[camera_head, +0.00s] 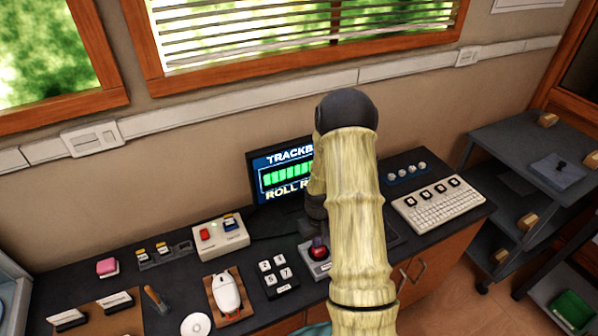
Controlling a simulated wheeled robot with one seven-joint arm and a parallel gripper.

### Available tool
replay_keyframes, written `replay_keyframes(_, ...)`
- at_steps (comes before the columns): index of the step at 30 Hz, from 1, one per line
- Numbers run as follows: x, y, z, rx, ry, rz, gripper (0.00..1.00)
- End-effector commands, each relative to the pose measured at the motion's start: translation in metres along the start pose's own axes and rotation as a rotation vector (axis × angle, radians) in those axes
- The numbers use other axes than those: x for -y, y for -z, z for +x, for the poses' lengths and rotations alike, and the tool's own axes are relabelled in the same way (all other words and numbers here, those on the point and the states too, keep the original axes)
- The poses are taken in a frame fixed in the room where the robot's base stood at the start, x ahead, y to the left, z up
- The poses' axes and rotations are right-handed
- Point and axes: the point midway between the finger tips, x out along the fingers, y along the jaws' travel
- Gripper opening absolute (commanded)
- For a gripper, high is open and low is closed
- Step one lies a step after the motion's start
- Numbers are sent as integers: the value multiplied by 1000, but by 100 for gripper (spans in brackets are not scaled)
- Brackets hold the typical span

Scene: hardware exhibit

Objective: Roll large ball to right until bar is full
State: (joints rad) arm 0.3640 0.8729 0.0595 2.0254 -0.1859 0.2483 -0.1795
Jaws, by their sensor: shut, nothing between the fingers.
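The large ball (319,252) is dark red and sits in a grey trackball housing (317,270) on the dark counter, partly hidden by my arm. My gripper (317,236) is dark and comes down from behind my arm at the ball. It is shut with nothing held. Its fingertips are small and partly hidden, so I cannot tell whether they touch the ball. The screen (271,163) behind shows "TRACKB", "ROLL R" and a bar (286,174) with several green segments. My arm covers the screen's right part, so the bar's right end is hidden.
A black number keypad (278,277) stands left of the housing, with a white mouse (228,294) on a brown pad farther left. A beige box with a red button (220,238) stands behind them. A white keyboard (439,206) lies right of my arm.

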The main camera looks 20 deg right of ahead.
Motion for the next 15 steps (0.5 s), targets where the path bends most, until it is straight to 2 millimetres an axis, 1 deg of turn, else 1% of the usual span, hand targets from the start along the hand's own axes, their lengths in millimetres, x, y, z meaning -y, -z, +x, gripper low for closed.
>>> replay_keyframes(15,0,0,7,0,0,0,0)
